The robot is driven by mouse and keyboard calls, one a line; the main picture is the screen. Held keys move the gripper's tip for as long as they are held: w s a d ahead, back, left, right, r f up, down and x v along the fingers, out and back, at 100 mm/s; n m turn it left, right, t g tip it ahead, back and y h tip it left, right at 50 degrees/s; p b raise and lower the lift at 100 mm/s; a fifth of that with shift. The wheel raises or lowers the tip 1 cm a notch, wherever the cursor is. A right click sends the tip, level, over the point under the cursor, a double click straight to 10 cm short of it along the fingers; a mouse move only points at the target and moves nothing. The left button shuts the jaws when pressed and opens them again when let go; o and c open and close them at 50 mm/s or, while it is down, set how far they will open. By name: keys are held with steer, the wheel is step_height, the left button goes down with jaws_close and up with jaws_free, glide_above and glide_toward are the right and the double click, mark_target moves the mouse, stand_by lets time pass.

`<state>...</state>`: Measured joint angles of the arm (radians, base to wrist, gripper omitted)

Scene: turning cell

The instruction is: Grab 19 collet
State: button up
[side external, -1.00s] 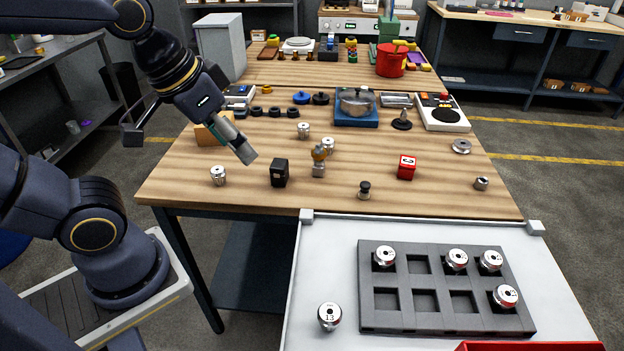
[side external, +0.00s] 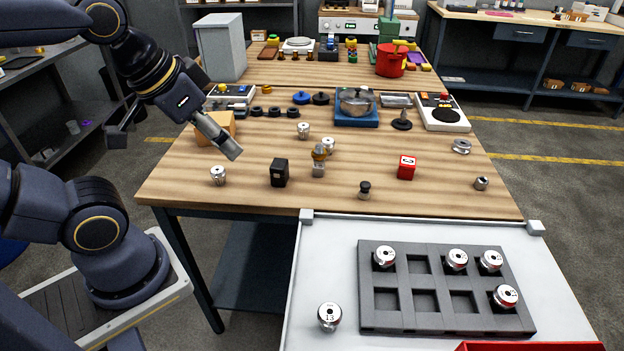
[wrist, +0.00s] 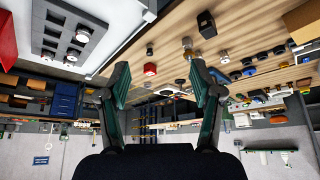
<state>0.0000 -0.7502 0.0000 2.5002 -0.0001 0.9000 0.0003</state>
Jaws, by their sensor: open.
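Several silver collets are in view, and I cannot read 19 on any of them. One collet (side external: 218,175) stands at the near left of the wooden table, and two more, a front one (side external: 328,145) and a back one (side external: 303,130), stand mid-table. A collet marked 13 (side external: 329,317) stands on the white surface outside the grey rack (side external: 411,282). Several others sit in rack pockets, including a left one (side external: 384,258) and a lower right one (side external: 505,297). My gripper (side external: 232,152) is above the table's left part, above and behind the near-left collet. In the wrist view my gripper (wrist: 163,85) is open and empty.
A black block (side external: 279,172), a brass-topped fitting (side external: 319,160), a small dark-topped knob (side external: 364,190) and a red cube (side external: 406,167) stand nearby. A wooden box (side external: 215,129) is just behind my gripper. The table's near-left corner is mostly clear.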

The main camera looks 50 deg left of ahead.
steer(key=shift+o, duration=0.6)
